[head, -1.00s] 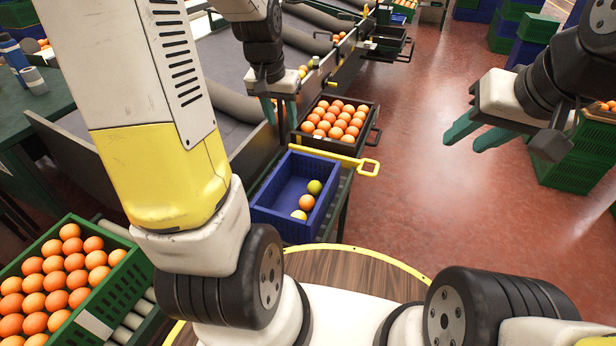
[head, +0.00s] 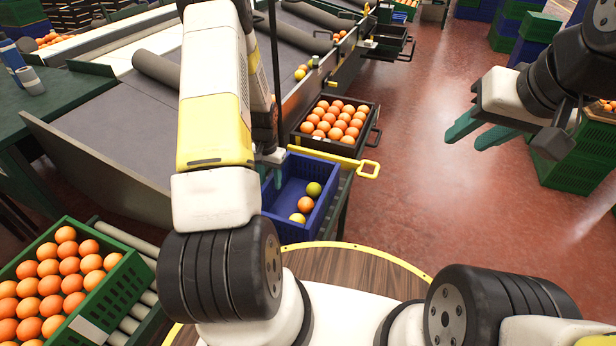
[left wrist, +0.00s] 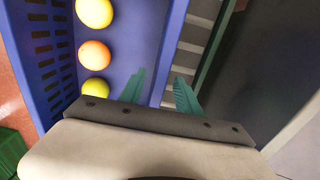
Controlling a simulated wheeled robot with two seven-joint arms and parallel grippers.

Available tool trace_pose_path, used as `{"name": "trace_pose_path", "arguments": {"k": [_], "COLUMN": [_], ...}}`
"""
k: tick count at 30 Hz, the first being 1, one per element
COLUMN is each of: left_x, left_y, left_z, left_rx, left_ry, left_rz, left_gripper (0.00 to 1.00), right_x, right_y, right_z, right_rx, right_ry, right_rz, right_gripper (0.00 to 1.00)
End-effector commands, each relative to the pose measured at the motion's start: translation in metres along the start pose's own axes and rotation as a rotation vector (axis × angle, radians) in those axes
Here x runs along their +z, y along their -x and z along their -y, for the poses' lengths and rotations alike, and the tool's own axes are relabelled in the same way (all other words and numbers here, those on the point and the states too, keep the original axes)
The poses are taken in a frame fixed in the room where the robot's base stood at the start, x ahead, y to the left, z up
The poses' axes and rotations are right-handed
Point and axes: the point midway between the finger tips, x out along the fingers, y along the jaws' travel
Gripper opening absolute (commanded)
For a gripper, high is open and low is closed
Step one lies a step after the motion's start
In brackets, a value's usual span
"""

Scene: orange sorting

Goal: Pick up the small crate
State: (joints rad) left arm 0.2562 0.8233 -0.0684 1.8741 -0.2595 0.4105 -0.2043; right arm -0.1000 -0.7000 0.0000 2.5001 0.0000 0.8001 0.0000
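The small blue crate (head: 290,232) stands on a stand in front of me. It holds a green-yellow fruit (head: 314,189), an orange one (head: 305,204) and a yellow one (head: 297,218) along its right side. My left gripper (head: 271,176) is at the crate's left wall, partly hidden by my arm. In the left wrist view its open fingers (left wrist: 160,92) straddle the crate's wall (left wrist: 170,50), one inside and one outside; contact cannot be told. My right gripper (head: 478,132) is open and empty, above the floor at the right.
A dark crate full of oranges (head: 372,136) stands just behind the blue crate, with a yellow handle-like bar (head: 369,168) between them. A green crate of oranges (head: 120,290) sits on rollers at the lower left. Grey conveyor belts (head: 100,125) lie at the left.

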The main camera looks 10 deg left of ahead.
Motion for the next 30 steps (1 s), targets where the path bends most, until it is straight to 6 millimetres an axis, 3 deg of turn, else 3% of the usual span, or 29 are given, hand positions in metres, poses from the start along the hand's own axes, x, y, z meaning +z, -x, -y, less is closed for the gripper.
{"name": "trace_pose_path", "arguments": {"k": [9,18,19,25,30], "left_x": [-0.004,-0.004,-0.004,-0.004,-0.004], "left_y": [-0.044,-0.051,-0.051,-0.051,-0.051], "left_z": [-0.001,-0.001,-0.001,-0.001,-0.001], "left_rx": [-0.001,-0.001,-0.001,-0.001,-0.001], "left_ry": [0.000,0.000,0.000,0.000,0.000], "left_rz": [0.001,-0.002,-0.002,-0.002,-0.002], "left_gripper": [0.40,0.40,0.38,0.00,0.00], "right_x": [0.000,0.000,0.000,0.000,0.000], "right_y": [0.000,0.000,0.000,0.000,0.000], "right_z": [0.000,0.000,0.000,0.000,0.000], "right_rx": [0.000,0.000,0.000,0.000,0.000], "right_ry": [0.000,0.000,0.000,0.000,0.000], "right_rz": [0.000,0.000,0.000,0.000,0.000], "right_gripper": [0.36,0.36,0.36,0.36,0.36]}}
